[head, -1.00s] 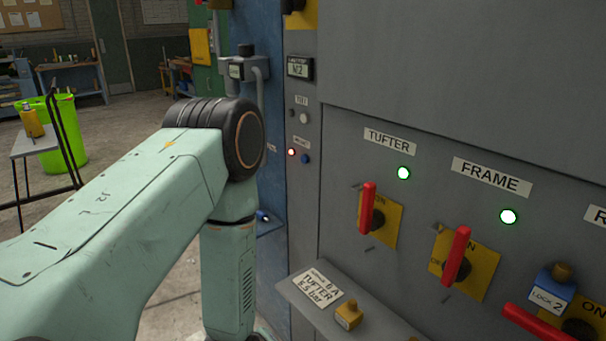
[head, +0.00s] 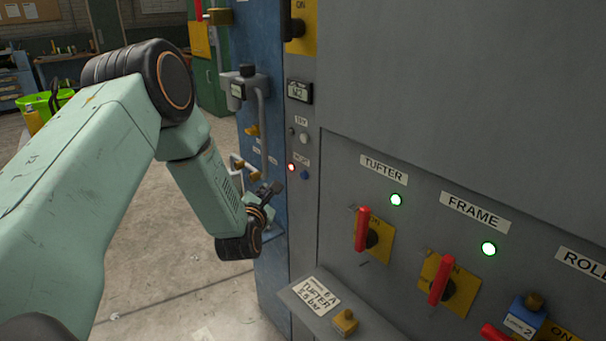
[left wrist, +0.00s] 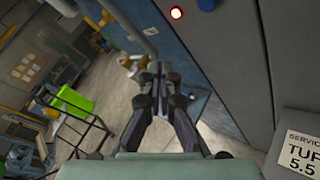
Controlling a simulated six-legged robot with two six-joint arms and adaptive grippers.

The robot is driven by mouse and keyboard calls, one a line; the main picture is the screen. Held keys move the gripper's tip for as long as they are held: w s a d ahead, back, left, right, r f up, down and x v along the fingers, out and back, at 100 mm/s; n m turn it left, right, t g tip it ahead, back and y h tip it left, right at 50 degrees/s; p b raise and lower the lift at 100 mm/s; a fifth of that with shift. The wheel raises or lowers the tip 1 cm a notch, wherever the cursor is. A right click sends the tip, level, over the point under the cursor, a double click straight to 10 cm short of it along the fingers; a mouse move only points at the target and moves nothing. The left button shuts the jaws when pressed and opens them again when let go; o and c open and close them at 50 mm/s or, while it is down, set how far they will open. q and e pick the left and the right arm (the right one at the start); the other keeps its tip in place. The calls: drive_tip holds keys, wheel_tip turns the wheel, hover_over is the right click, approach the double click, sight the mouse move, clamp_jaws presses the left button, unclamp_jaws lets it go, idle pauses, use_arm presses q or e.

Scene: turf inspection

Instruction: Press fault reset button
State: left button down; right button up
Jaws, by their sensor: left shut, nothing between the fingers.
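A small blue button (head: 304,174) sits on the narrow grey strip of the cabinet, beside a lit red lamp (head: 291,167). The small label above them is too blurred to read surely. In the left wrist view the red lamp (left wrist: 177,13) and blue button (left wrist: 207,4) show at the top edge. My left gripper (head: 273,188) is shut and empty, left of and slightly below the button, apart from it in the picture. In the left wrist view its closed fingers (left wrist: 155,70) point toward the blue panel side. My right gripper is not in view.
Red-handled switches (head: 362,229) on yellow plates stand to the right under green lamps (head: 396,200). A grey ledge (head: 292,298) with a tag juts out below. Pipes and yellow valves (head: 252,130) line the blue panel. Open floor lies left.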

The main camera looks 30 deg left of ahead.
sight(304, 175)
use_arm(q)
drive_tip(key=shift+f, duration=0.1)
drive_tip(key=w+d+b, duration=0.3)
drive_tip(key=w+b, duration=0.1)
drive_tip(key=w, duration=0.4)
drive_tip(key=shift+d, duration=0.2)
idle(1.5)
drive_tip(key=shift+w+d+b, duration=0.15)
drive_tip(key=shift+w+b, duration=0.3)
